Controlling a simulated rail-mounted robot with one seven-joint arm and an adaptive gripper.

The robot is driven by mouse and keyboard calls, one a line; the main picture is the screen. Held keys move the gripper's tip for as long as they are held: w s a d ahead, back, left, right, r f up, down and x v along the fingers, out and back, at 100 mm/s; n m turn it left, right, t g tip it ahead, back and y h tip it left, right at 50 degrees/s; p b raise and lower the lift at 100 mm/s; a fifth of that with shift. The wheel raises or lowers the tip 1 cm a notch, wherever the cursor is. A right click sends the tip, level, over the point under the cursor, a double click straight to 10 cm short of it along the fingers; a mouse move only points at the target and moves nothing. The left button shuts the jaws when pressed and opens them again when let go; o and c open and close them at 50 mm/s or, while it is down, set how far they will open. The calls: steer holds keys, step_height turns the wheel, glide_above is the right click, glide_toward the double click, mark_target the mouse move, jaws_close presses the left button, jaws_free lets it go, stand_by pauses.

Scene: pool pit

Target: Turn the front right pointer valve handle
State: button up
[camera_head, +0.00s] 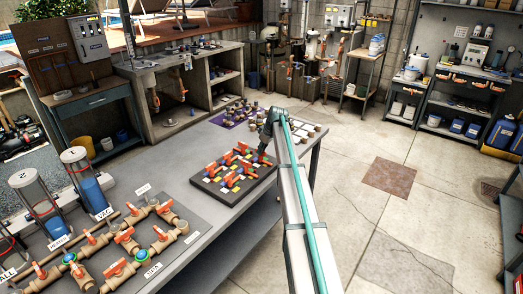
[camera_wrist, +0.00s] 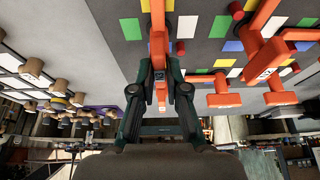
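A dark board (camera_head: 210,189) with coloured squares and several orange pointer valve handles lies on the grey bench. My gripper (camera_head: 264,150) is at the board's right end, pointing down at the orange handle there. In the wrist view, that orange pointer handle (camera_wrist: 159,40) runs between the two fingers of my gripper (camera_wrist: 160,68). The fingers are close on either side of it; whether they press on it cannot be told. Other orange handles (camera_wrist: 264,55) stand to the right in the wrist view. The pictures do not show which handle is the front right one.
Brown pipework with orange valves (camera_head: 125,235) and clear cylinders (camera_head: 88,182) stand on the bench at left. A purple mat (camera_head: 238,115) with small fittings and a pale grid of fittings (camera_head: 308,128) lie behind the board.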

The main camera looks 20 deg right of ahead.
jaws_close()
steer(key=shift+f+m+b, duration=0.1)
steer(key=shift+m+b, duration=0.3)
steer(key=m+h+b, duration=0.1)
steer(key=m, duration=0.1)
steer(key=shift+a+m+t+b, duration=0.1)
steer(key=shift+m+t+b, duration=0.3)
steer(key=m+h+b, duration=0.1)
steer(key=m, duration=0.1)
steer(key=m+h+b, duration=0.1)
steer(key=m, duration=0.2)
steer(key=shift+a+m+h, duration=0.1)
steer(key=shift+m+h, duration=0.2)
steer(key=m+g+h+b, duration=0.1)
steer(key=m, duration=0.3)
steer(key=shift+w, duration=0.1)
steer(key=m, duration=0.2)
steer(key=m+g+h+b, duration=0.1)
steer(key=m, duration=0.1)
steer(key=shift+a+m+h+b, duration=0.1)
steer(key=shift+m+h+b, duration=0.2)
